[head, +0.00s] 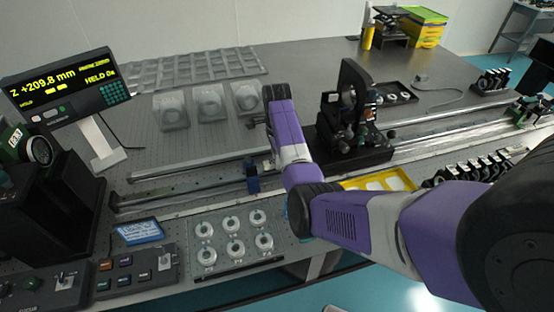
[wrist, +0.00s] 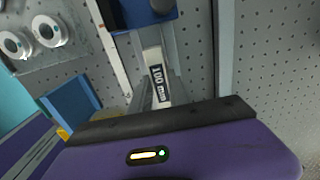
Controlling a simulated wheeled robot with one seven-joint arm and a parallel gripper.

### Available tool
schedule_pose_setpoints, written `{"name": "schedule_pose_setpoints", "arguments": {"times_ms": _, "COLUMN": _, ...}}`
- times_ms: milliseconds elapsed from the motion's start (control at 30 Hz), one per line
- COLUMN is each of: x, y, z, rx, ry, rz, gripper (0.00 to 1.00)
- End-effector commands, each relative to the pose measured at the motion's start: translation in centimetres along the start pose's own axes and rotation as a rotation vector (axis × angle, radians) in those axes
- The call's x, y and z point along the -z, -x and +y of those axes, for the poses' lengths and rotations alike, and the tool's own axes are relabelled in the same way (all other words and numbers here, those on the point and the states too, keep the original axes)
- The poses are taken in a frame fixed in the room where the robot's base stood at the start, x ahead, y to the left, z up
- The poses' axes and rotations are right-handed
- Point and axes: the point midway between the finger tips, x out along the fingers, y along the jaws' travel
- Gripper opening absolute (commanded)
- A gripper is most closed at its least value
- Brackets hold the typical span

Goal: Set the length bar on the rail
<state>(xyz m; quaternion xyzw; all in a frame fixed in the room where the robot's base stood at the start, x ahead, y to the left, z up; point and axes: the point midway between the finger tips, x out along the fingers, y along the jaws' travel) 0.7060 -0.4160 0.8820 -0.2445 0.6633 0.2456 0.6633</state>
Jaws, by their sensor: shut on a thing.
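The length bar (wrist: 157,70) is a light bar with a "100 mm" label, seen in the wrist view running from my gripper toward a blue carriage (wrist: 143,14). My gripper (wrist: 152,103) is shut on the bar; its fingertips are mostly hidden by its dark, purple-backed body. The bar is above or on the rail (wrist: 181,62); I cannot tell whether they touch. In the head view, the rail (head: 180,183) runs across the table, with the blue carriage (head: 253,180) on it. My purple arm hides most of the gripper and the bar there.
A readout (head: 65,85) shows Z +209.8 mm and HELD 0s. A black optical mount (head: 355,115) stands right of my wrist. White ring parts (head: 233,248) lie on a front plate. A yellow tray (head: 385,180) sits behind my forearm.

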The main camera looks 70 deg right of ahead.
Motion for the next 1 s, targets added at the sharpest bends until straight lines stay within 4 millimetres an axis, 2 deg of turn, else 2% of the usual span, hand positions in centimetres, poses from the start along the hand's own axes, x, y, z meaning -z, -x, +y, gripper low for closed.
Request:
{"name": "schedule_pose_setpoints", "arguments": {"times_ms": 433, "x": 0.01, "y": -0.74, "z": -0.04, "rx": 0.001, "ry": -0.001, "rz": 0.000, "gripper": 0.00}}
{"name": "schedule_pose_setpoints", "arguments": {"times_ms": 467, "x": 0.02, "y": -0.74, "z": -0.02, "rx": 0.001, "ry": -0.001, "rz": 0.000, "gripper": 0.25}}
{"name": "schedule_pose_setpoints", "arguments": {"times_ms": 567, "x": 0.02, "y": -0.71, "z": -0.02, "rx": 0.001, "ry": -0.001, "rz": 0.000, "gripper": 0.43}}
{"name": "schedule_pose_setpoints", "arguments": {"times_ms": 867, "x": 0.02, "y": -0.63, "z": -0.02, "rx": 0.001, "ry": -0.001, "rz": 0.000, "gripper": 0.43}}
{"name": "schedule_pose_setpoints", "arguments": {"times_ms": 1000, "x": 0.01, "y": 0.17, "z": -0.11, "rx": 0.004, "ry": -0.001, "rz": 0.000, "gripper": 0.43}}
